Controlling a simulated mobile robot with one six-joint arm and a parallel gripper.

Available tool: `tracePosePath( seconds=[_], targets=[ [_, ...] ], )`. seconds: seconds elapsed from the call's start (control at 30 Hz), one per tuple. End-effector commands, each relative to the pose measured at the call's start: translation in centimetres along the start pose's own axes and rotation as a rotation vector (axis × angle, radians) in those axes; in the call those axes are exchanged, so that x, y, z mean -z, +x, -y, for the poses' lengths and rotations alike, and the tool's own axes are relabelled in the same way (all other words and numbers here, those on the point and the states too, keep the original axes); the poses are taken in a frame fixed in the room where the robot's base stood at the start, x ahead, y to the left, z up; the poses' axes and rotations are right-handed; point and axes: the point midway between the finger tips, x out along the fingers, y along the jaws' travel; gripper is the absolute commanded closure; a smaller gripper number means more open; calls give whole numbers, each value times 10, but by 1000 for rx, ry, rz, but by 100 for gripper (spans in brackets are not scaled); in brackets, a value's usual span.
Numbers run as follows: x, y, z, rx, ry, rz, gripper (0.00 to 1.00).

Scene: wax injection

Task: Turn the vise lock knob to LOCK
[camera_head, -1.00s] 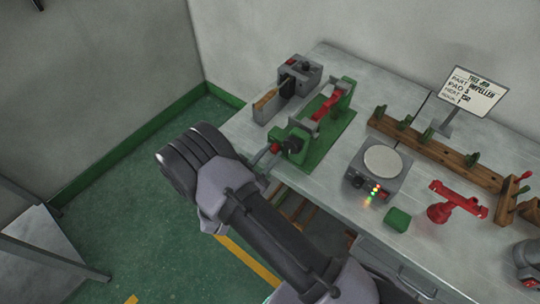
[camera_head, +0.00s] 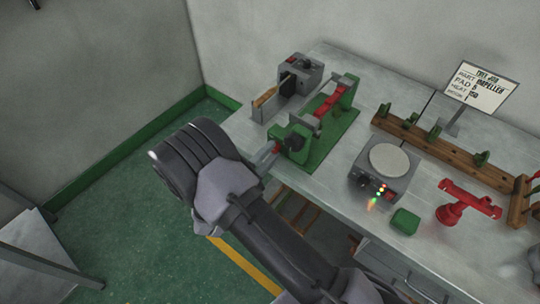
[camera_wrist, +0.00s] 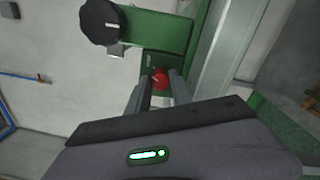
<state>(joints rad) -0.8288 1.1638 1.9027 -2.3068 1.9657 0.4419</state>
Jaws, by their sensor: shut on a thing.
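The green vise (camera_head: 325,128) stands on the bench, with a red bar across its middle. A red knob (camera_wrist: 160,78) sits low on its green end plate and also shows small in the head view (camera_head: 276,149). My gripper (camera_wrist: 159,84) is shut on this red knob, with one finger on each side. In the head view the fingers (camera_head: 268,157) reach in at the vise's near end, partly hidden by my wrist. A larger black knob (camera_wrist: 100,22) is up and left of the fingers, apart from them. No LOCK marking is readable.
A grey box machine (camera_head: 302,72) stands behind the vise. A grey unit with a round plate (camera_head: 390,160), a green block (camera_head: 405,222), a red stand (camera_head: 466,203) and a wooden rack (camera_head: 430,144) are to the right. The bench edge is below my gripper.

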Motion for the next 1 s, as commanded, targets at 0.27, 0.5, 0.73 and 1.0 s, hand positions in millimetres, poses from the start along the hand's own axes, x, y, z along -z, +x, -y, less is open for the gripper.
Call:
tracePosePath(
  seconds=[0.27,0.5,0.73,1.0],
  targets=[
    [1,0,1,1,151,6,100],
    [1,0,1,2,214,9,100],
    [0,0,0,2,230,10,100],
    [0,0,0,2,230,10,100]
  ],
)
